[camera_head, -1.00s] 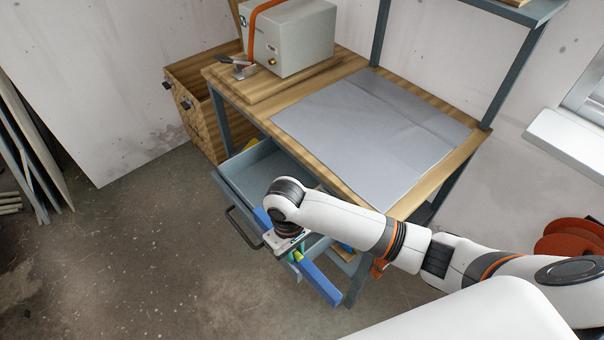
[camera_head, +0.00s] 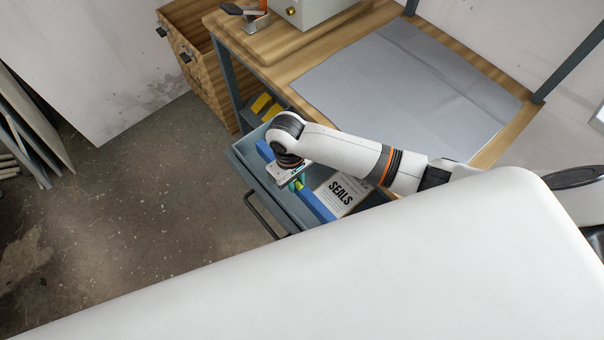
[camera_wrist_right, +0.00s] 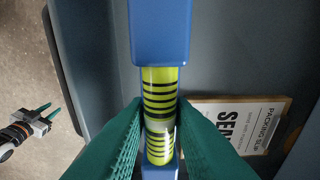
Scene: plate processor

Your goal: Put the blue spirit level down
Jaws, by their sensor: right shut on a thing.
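The blue spirit level (camera_head: 318,206) has a yellow-green striped middle, which shows in the right wrist view (camera_wrist_right: 160,90). My right gripper (camera_head: 296,182) is shut across that middle; its green fingers (camera_wrist_right: 158,128) press both sides. The level lies lengthwise along the open grey-blue drawer (camera_head: 262,190), inside its front wall in the head view. I cannot tell whether it touches the drawer floor. My left gripper (camera_wrist_right: 46,115) shows small at the left of the right wrist view, outside the drawer, with fingertips apart. It is not in the head view.
The workbench with a grey mat (camera_head: 405,90) stands above the drawer.

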